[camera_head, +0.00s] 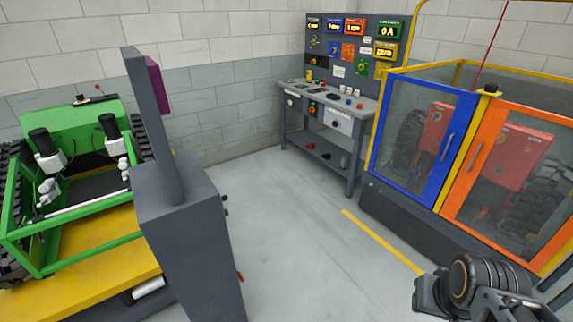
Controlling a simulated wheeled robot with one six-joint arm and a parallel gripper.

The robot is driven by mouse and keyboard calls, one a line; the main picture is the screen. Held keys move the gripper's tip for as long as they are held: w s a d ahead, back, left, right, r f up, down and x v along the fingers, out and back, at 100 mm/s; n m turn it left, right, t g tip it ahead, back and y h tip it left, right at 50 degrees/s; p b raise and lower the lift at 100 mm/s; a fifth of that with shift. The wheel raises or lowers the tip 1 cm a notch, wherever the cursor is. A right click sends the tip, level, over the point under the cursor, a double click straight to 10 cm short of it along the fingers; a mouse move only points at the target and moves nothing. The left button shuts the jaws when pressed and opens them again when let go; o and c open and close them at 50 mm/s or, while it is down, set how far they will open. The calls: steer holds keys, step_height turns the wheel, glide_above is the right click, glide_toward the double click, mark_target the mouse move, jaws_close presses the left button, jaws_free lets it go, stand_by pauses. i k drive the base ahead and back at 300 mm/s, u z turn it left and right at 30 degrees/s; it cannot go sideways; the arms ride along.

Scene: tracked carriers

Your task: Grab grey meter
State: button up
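I cannot pick out a grey meter with certainty. A grey workbench (352,128) stands at the back against the wall, with several small items on its top, too small to name. Small dark items (344,162) lie on its lower shelf. My gripper (424,296) is at the bottom right, far in front of the bench, and partly cut off by the frame edge. Its fingers do not show clearly, and I see nothing held in it.
A grey cabinet (190,245) with an upright post stands at the near left. Behind it is a green-framed vehicle (30,215) on a yellow platform (100,245). A caged enclosure with blue (432,150) and orange doors (500,200) is at right.

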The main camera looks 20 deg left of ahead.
mark_target(344, 159)
steer(key=u, duration=0.9)
steer(key=i, duration=4.05)
steer(key=u, duration=0.3)
steer(key=i, duration=1.75)
steer(key=z, duration=2.15)
